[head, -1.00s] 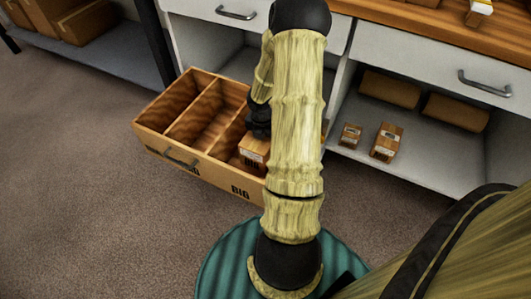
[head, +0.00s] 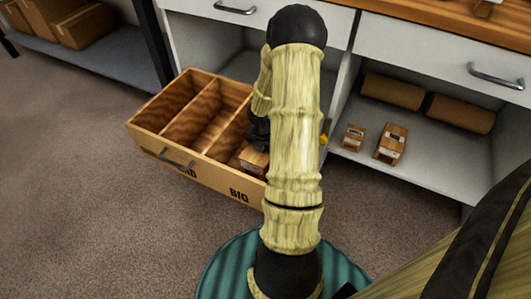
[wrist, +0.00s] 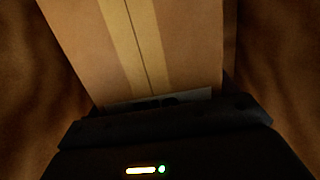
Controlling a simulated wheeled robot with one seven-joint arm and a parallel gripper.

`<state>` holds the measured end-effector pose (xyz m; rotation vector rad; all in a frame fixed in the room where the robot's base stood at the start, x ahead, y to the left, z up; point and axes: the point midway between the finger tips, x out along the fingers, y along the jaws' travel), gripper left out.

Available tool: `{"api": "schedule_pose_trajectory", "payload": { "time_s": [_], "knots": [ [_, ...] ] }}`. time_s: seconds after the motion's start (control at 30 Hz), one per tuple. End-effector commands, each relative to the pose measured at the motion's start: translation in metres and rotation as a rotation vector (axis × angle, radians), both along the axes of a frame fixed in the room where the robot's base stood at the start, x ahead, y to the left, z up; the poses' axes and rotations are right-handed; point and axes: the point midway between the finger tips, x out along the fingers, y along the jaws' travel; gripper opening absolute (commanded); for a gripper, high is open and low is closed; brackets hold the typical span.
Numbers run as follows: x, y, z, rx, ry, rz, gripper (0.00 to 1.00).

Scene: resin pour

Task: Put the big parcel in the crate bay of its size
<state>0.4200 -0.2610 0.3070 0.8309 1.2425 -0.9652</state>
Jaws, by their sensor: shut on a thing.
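The wooden crate (head: 165,150) is an open drawer-like box with several bays split by dividers. Its right bay has "BIG" printed on the front wall below it. The big parcel (head: 254,162) is a brown box down inside that right bay, partly hidden by the front wall and my arm. In the wrist view the parcel (wrist: 185,45) shows a tan tape strip, with dark wood on both sides. My gripper (head: 259,140) is shut on the parcel from above; its fingertips are mostly hidden. I cannot tell whether the parcel touches the bay floor.
Two small labelled boxes (head: 390,145) and two brown rolls or parcels (head: 459,113) sit in the white cabinet at right. A grey shelf (head: 110,60) with cartons is at upper left. The other crate bays look empty. Carpet in front is clear.

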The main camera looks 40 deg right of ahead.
Motion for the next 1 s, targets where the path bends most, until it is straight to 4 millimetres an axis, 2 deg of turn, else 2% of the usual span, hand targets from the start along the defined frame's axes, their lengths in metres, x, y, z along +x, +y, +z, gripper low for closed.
{"api": "schedule_pose_trajectory", "payload": {
  "time_s": [0.4, 0.43, 0.5, 0.77, 1.0],
  "knots": [
    [0.001, 0.0, -0.003, -0.001, -0.002, 0.0, 0.35],
    [0.0, 0.0, -0.003, 0.0, 0.0, -0.001, 0.91],
    [0.0, 0.0, -0.003, 0.0, 0.0, -0.001, 1.0],
    [0.0, 0.0, 0.0, 0.0, -0.001, -0.001, 1.0],
    [0.0, 0.003, 0.023, 0.001, -0.002, 0.0, 1.0]
  ]
}}
